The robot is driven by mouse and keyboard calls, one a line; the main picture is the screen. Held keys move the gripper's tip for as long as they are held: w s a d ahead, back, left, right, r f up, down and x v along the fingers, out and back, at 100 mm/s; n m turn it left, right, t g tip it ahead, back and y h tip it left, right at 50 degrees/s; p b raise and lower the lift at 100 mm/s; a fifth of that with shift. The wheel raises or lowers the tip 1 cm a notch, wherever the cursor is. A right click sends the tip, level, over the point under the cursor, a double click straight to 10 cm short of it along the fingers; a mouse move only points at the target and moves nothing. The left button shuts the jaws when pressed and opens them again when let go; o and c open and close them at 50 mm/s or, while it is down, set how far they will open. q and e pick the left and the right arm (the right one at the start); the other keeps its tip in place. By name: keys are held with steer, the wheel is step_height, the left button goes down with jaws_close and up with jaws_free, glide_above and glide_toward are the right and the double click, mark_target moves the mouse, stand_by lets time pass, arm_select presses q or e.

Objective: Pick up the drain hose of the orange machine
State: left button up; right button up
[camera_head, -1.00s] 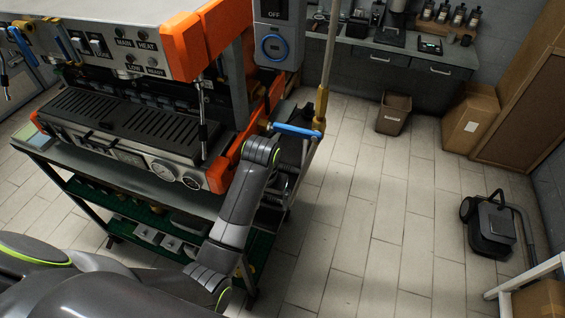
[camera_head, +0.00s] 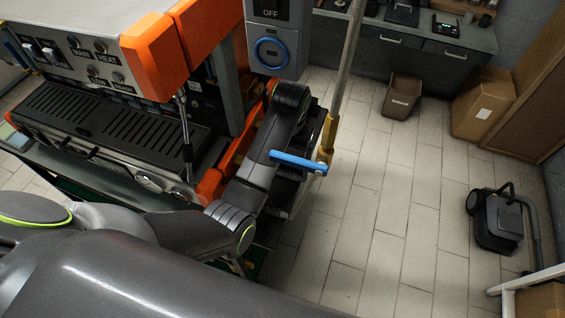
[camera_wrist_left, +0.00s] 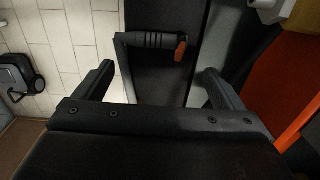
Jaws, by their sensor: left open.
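The orange machine (camera_head: 158,58) stands at the left of the head view, a coffee machine with orange side panels and a black drip grate. My left arm reaches along its right side, and its gripper is hard to make out there. In the left wrist view my left gripper (camera_wrist_left: 158,70) is open, its two fingers spread wide. Beyond the fingertips, roughly between them, lies a grey tube with a ribbed black sleeve and orange end (camera_wrist_left: 152,41), apparently the drain hose. I see no contact with it. My right gripper is not in view.
A blue lever handle (camera_head: 299,162) sits on a vertical pipe with a brass section (camera_head: 328,138), close beside my arm. A grey control box (camera_head: 275,45) hangs above. The tiled floor to the right is clear up to a black vacuum-like machine (camera_head: 496,222). A bin (camera_head: 402,98) stands at the back.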

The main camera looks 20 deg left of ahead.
mark_target(285, 170)
arm_select(q)
steer(key=f, duration=0.1)
steer(key=s+f+p, duration=0.1)
steer(key=f, duration=0.1)
steer(key=shift+s, duration=0.2)
steer(key=f, duration=0.1)
steer(key=f+p, duration=0.1)
steer(key=shift+w+a+f, duration=0.15)
steer(key=shift+w+f, duration=0.05)
steer(key=shift+f, duration=0.65)
steer(key=c, duration=1.2)
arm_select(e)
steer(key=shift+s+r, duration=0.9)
arm_select(q)
steer(key=shift+o, duration=0.2)
steer(key=shift+w+r, duration=0.1)
